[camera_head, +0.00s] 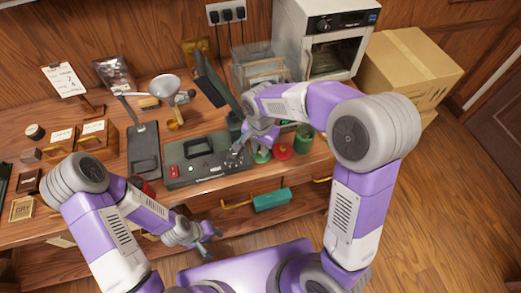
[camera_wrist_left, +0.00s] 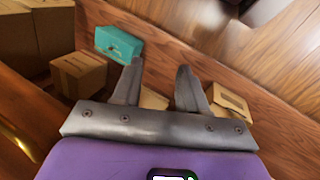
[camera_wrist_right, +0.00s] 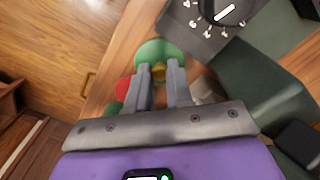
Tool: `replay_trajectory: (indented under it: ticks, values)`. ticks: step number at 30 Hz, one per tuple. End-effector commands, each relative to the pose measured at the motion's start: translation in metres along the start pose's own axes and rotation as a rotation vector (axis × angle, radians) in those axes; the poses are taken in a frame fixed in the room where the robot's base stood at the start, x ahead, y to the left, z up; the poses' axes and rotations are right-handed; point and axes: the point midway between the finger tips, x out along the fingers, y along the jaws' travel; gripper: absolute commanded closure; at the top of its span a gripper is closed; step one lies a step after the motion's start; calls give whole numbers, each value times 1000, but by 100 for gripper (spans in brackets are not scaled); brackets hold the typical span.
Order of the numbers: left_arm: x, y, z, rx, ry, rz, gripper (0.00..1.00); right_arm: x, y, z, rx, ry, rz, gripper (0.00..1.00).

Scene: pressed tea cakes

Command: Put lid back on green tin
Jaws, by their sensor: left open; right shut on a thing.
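My right gripper (camera_wrist_right: 160,78) is shut on the small brass knob (camera_wrist_right: 158,72) of a round green lid (camera_wrist_right: 155,50), at the right end of the bench. The lid shows below the gripper in the head view (camera_head: 262,156). It hides what is under it, so I cannot tell whether it rests on a tin. A red tin (camera_head: 283,151) and a darker green tin (camera_head: 304,138) stand just to its right. My left gripper (camera_head: 208,238) is open and empty in front of the bench; in the left wrist view its fingers (camera_wrist_left: 160,85) are apart.
A grey-green machine (camera_head: 208,160) with buttons and a dial stands left of the lid. A glass box (camera_head: 258,70) and a white oven (camera_head: 325,40) are behind. Below, a shelf holds a teal box (camera_head: 271,199) and cartons (camera_wrist_left: 78,74). A large carton (camera_head: 410,65) is at right.

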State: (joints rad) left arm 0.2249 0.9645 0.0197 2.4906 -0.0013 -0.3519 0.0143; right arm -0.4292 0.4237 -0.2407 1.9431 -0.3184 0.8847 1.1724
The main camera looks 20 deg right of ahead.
Motion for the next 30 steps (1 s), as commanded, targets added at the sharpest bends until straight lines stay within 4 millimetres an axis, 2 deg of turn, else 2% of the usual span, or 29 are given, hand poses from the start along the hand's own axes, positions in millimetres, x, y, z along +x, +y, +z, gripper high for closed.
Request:
replay_trajectory:
  ticks: [1,6,14,20,30]
  values:
    - [-5,2,0,0,0,0,57,-13,-1,0,0,2,-4,100]
    - [-14,5,1,0,0,0,57,-49,-1,0,-1,2,-5,100]
    - [-27,10,1,0,0,0,57,-85,2,-3,14,-1,-2,100]
    - [-59,22,3,0,0,0,57,-104,16,-25,103,-6,-1,100]
    - [-127,48,6,0,0,0,57,-131,58,-73,330,-8,-1,100]
